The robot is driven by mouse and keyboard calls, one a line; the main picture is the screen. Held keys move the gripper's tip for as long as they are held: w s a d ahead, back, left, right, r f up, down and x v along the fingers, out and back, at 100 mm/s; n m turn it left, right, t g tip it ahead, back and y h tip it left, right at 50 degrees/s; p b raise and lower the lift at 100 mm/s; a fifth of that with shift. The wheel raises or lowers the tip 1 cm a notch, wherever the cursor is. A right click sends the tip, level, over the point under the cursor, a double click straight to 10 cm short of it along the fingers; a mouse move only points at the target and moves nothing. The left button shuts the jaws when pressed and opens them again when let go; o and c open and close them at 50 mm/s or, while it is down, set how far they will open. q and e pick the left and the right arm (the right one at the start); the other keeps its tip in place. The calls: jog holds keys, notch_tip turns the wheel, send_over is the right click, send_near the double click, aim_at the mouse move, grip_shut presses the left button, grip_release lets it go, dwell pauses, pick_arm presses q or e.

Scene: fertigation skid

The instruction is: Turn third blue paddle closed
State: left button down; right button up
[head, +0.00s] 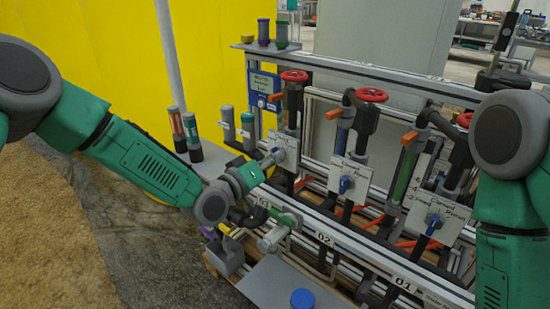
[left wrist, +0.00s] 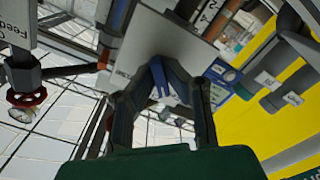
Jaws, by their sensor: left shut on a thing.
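Three white panels with blue paddles stand in a row on the skid. The leftmost panel (head: 287,146) is above the rail's 03 end, and my left gripper (head: 272,160) is at its face. In the left wrist view the fingers of my left gripper (left wrist: 165,100) are closed around the blue paddle (left wrist: 158,78) in front of the white plate (left wrist: 165,45). In the head view the gripper mostly hides this paddle. The middle blue paddle (head: 346,184) and the right blue paddle (head: 433,224) are free. My right gripper is out of the picture.
Red handwheels (head: 372,95) and orange-handled valves (head: 334,113) rise behind the panels. A grey cylinder fitting (head: 274,238) sits below my left wrist. Bottles (head: 177,128) stand on the left shelf. A blue cap (head: 302,299) is at the front.

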pick_arm(q)
jog(key=shift+w+a+r+m+p, duration=0.1)
jog(key=shift+m+p, duration=0.5)
jog(key=shift+m, duration=1.3)
jog(key=shift+a+m+p, duration=0.1)
jog(key=shift+m+p, duration=0.5)
jog(key=shift+m, duration=1.3)
jog(key=c, duration=1.6)
grip_release()
jog(key=shift+a, duration=0.1)
jog(key=shift+s, duration=0.2)
jog(key=v, duration=1.2)
